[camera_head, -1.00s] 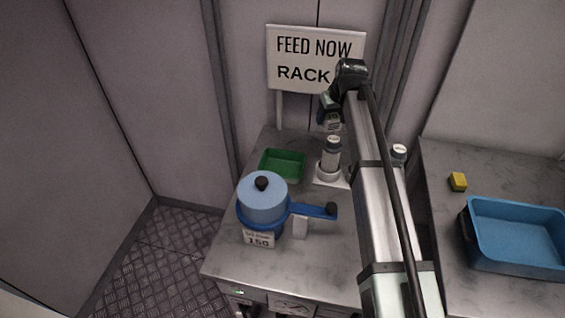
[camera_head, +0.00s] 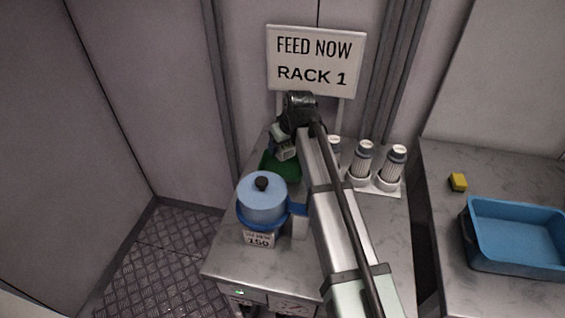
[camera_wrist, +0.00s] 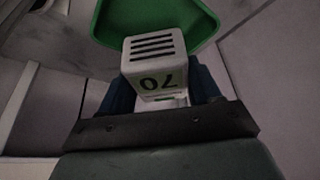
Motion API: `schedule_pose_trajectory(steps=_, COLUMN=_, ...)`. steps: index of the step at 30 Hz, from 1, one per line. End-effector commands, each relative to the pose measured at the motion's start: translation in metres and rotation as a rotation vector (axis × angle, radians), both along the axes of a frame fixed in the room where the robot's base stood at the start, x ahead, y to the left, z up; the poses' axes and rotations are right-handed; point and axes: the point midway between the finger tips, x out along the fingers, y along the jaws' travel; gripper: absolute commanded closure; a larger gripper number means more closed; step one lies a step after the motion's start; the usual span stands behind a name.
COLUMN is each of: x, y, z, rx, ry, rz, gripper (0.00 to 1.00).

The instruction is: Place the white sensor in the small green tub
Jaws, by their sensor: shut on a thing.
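The white sensor (camera_wrist: 154,62) is between the fingers of my gripper (camera_wrist: 160,92) in the wrist view. It has dark slots on one face and the number 70, upside down in that view, on another. In the head view the sensor (camera_head: 286,151) hangs under my gripper (camera_head: 281,139), over the small green tub (camera_head: 272,168). The green tub (camera_wrist: 112,20) also fills the top of the wrist view, beyond the sensor. My arm hides part of the tub in the head view. I cannot tell how high the sensor is above it.
A blue pot with a lid (camera_head: 262,200) stands in front of the tub, its handle partly behind my arm. White-capped bottles (camera_head: 362,160) stand in a rack (camera_head: 399,189) to the right. A sign (camera_head: 314,62) stands behind.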

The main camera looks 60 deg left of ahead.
Motion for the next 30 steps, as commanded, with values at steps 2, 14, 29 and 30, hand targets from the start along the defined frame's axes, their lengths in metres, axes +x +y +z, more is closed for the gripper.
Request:
schedule_pose_trajectory(steps=2, x=0.0, y=-0.001, z=-0.014, rx=-0.001, ry=0.0, rz=-0.001, gripper=0.7)
schedule_pose_trajectory(steps=14, x=0.0, y=-0.001, z=-0.054, rx=0.0, ry=0.0, rz=-0.001, gripper=0.7)
schedule_pose_trajectory(steps=29, x=0.0, y=0.0, z=-0.079, rx=0.001, ry=-0.001, rz=-0.001, gripper=0.7)
schedule_pose_trajectory(steps=30, x=0.0, y=0.0, z=-0.079, rx=0.001, ry=0.0, rz=-0.001, gripper=0.7)
